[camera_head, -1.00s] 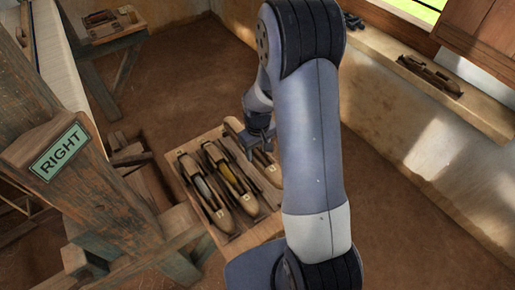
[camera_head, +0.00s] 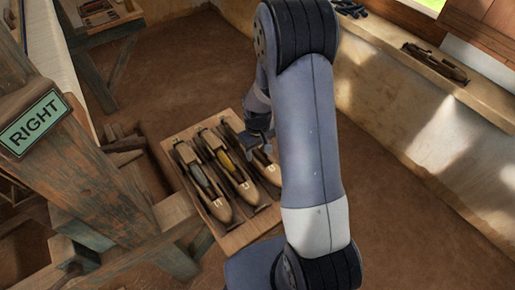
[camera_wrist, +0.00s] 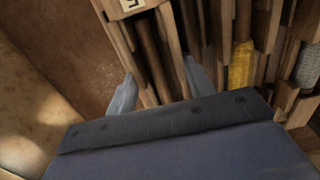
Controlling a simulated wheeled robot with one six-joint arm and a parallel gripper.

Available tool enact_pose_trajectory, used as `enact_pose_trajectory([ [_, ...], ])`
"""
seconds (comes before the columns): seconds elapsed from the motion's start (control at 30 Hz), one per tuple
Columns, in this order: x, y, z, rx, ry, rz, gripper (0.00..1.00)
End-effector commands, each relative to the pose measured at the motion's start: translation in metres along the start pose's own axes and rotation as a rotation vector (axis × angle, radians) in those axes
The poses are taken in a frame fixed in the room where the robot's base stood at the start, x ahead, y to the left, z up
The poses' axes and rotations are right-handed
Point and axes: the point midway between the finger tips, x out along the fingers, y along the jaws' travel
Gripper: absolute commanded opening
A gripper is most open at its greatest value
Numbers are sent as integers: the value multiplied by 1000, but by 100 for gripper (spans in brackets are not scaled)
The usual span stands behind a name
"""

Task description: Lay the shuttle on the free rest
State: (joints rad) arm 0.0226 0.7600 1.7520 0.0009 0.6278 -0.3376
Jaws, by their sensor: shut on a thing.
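My gripper (camera_head: 262,142) is over the right side of a wooden board (camera_head: 248,228). In the wrist view its two fingers (camera_wrist: 158,88) are shut on a wooden shuttle (camera_wrist: 148,50) with a bare brown rod along its middle. In the head view this shuttle (camera_head: 268,165) is partly hidden by my gripper and arm. I cannot tell whether it touches the board. To its left lie a shuttle with yellow yarn (camera_head: 243,188) and a shuttle with grey yarn (camera_head: 215,205). A free rest cannot be made out for certain.
A wooden loom post (camera_head: 95,170) with a green RIGHT sign (camera_head: 35,122) stands at the left. A small table (camera_head: 105,22) with items is at the back left. A ledge (camera_head: 395,35) along the right wall carries another dark shuttle-like object (camera_head: 435,62). Brown floor is open behind the board.

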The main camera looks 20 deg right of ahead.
Motion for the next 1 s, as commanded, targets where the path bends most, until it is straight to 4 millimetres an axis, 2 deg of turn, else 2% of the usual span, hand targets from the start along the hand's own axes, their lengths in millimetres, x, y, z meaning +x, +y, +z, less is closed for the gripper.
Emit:
enact_pose_trajectory([
  [0.1, 6, 0, 0, 0, 1, 0, 20],
  [0.4, 5, 0, 0, 0, 1, 0, 20],
  [0.43, 5, 0, 0, 0, 1, 0, 53],
  [0.7, 5, 0, 0, 0, 0, 0, 75],
  [1.0, 4, 0, 0, 0, -1, 0, 76],
])
